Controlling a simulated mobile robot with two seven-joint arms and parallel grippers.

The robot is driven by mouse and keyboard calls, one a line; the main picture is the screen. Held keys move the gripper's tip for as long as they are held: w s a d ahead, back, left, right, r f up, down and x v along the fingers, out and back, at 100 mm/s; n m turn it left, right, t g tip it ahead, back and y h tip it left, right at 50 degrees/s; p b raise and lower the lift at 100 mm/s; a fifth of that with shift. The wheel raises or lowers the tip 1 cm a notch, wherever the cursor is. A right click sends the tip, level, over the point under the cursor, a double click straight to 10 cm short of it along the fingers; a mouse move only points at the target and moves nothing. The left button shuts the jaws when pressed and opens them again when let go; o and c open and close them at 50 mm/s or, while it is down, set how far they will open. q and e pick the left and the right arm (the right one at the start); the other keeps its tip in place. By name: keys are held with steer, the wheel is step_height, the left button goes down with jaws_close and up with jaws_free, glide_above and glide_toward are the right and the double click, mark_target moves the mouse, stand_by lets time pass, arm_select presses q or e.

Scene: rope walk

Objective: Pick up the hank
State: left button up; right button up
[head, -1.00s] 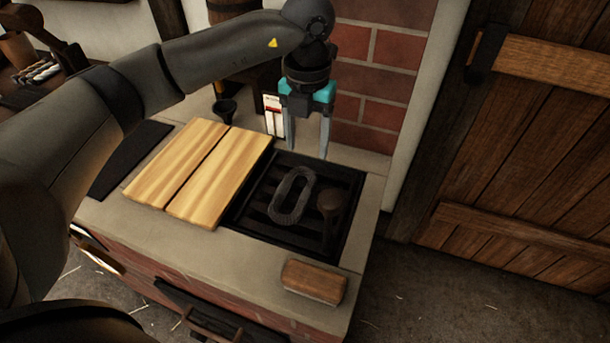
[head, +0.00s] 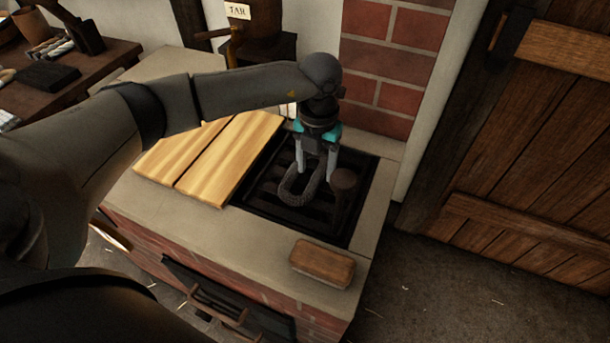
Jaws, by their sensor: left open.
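The hank (head: 299,192) is a grey, oval loop of rope lying on the dark slatted grate (head: 276,213) set in the stone counter. My left gripper (head: 316,172) points down over the far part of the hank, its two pale fingers apart. The fingers overlap the hank's far end in the picture. I cannot tell whether they touch it. The far end of the hank is partly hidden by the gripper. My right gripper is not in view.
A dark round-headed tool (head: 343,183) stands on the grate close to the right of the hank. Pale wooden boards (head: 228,160) lie to the left. A brown wooden block (head: 322,263) lies at the counter's front right. A brick wall (head: 391,62) rises behind.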

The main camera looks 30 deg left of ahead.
arm_select(q)
step_height(320, 180, down, 3)
steer(key=shift+r, duration=0.15)
jaws_close()
stand_by(0.4)
